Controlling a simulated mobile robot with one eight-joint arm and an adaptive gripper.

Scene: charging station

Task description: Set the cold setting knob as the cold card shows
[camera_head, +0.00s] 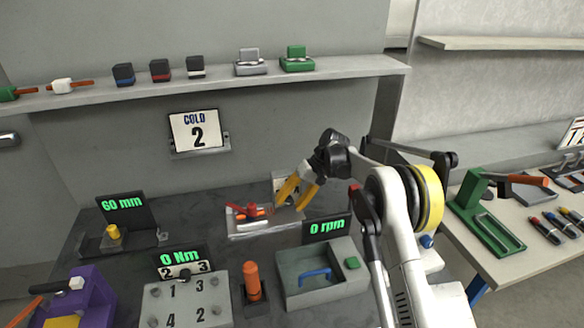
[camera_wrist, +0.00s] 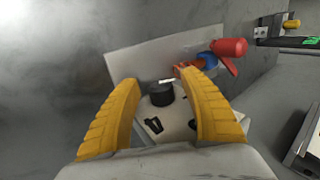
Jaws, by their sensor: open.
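The cold card (camera_head: 198,131), white with "COLD" and a "2", is on the back wall. In the wrist view a dark round knob (camera_wrist: 160,93) with a white mark on top stands on a pale dial plate (camera_wrist: 172,124). Dark marks show on the plate, but I cannot read them. My gripper (camera_wrist: 157,80) is open, its yellow fingers either side of the knob and apart from it in the picture. In the head view my gripper (camera_head: 299,194) is above the right end of a pale base (camera_head: 262,230); the knob cannot be made out there.
A red-handled tool (camera_head: 246,211) lies on the same base, beyond the knob in the wrist view. An rpm display (camera_head: 326,227) and grey bin (camera_head: 316,285) stand to the front right. A shelf (camera_head: 215,90) with several small items runs above.

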